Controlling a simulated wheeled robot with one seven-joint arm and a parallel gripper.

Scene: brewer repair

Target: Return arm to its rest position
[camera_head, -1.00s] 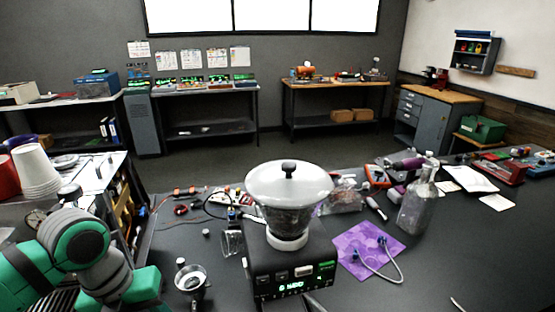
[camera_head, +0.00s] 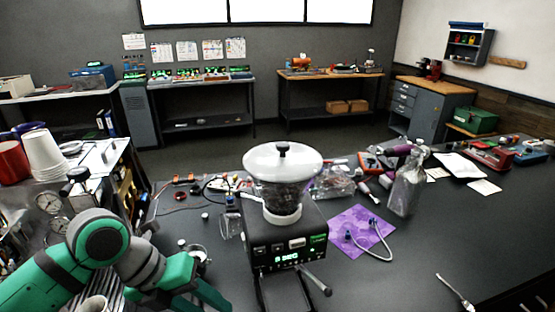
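My green and grey arm (camera_head: 125,262) is folded at the lower left, with its far end running down toward the bottom edge. No gripper fingers can be made out, so I cannot see what they hold, if anything. The black brewer (camera_head: 285,245) stands on the dark table to the right of my arm. It has a lit green display and a short bar sticking out at its front right. A clear hopper (camera_head: 283,193) with dark contents and a wide pale lid (camera_head: 283,160) sits on top of it.
A small metal cup (camera_head: 196,254) stands between my arm and the brewer. White stacked cups (camera_head: 43,153) and gauges are at left. The right front table is mostly bare.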

